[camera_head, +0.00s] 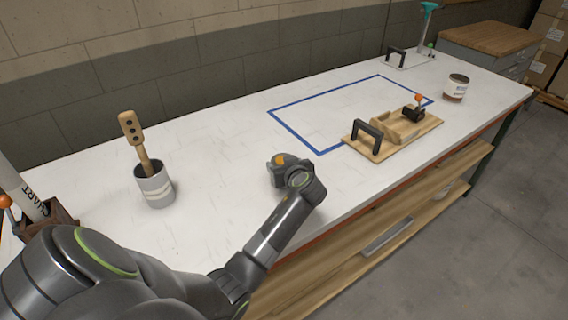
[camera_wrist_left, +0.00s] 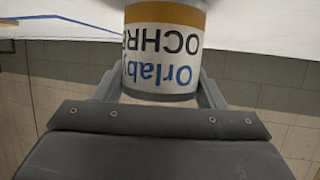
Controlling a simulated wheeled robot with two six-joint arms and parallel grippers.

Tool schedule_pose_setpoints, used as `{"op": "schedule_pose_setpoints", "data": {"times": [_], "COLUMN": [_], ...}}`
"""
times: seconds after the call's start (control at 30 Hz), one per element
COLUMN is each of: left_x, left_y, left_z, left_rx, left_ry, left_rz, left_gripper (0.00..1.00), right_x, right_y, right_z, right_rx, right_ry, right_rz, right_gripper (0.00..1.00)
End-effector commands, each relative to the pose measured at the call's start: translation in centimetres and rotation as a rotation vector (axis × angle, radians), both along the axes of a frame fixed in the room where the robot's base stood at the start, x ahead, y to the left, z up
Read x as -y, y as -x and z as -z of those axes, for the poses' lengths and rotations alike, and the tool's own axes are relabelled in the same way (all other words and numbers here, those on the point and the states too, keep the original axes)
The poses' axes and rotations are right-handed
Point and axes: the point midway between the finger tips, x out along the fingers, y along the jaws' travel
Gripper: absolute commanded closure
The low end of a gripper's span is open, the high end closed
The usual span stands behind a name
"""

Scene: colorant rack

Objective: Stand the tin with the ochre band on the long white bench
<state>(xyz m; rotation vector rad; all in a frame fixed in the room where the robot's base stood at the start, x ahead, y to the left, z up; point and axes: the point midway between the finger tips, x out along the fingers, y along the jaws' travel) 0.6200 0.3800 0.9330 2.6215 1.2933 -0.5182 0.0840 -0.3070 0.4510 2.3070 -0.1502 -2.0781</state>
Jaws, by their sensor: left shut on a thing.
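The tin with the ochre band (camera_wrist_left: 163,48) fills the top middle of the left wrist view. Its white label reads Orlab and OCHRE upside down there, with the ochre band above the words. My left gripper (camera_head: 283,167) is shut on it, one finger on each side. In the head view the gripper is low over the middle of the long white bench (camera_head: 225,135) and hides most of the tin; a small ochre patch shows. I cannot tell whether the tin touches the bench. My right gripper is not in view.
A grey pot (camera_head: 155,186) with a wooden-handled tool stands left. A wooden jig (camera_head: 378,146) with black handle lies right, beside a blue tape outline (camera_head: 291,127). Another tin (camera_head: 456,86) stands at the far right end. The bench around my gripper is clear.

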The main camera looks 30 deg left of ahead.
Motion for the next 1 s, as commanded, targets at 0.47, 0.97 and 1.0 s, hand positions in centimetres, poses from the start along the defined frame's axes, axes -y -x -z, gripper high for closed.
{"op": "schedule_pose_setpoints", "data": {"times": [0.47, 0.97, 1.0], "left_x": [0.0, 3.5, 4.1], "left_y": [0.0, 2.5, 3.0], "left_z": [0.2, -2.1, -2.4], "left_rx": [-0.001, 0.000, -0.001], "left_ry": [0.001, 0.007, 0.007], "left_rz": [0.000, 0.003, 0.002], "left_gripper": [0.14, 0.14, 0.14], "right_x": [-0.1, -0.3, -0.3], "right_y": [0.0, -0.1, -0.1], "right_z": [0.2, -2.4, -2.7], "right_rx": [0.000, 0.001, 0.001], "right_ry": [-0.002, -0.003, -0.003], "right_rz": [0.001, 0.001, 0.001], "right_gripper": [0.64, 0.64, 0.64]}}
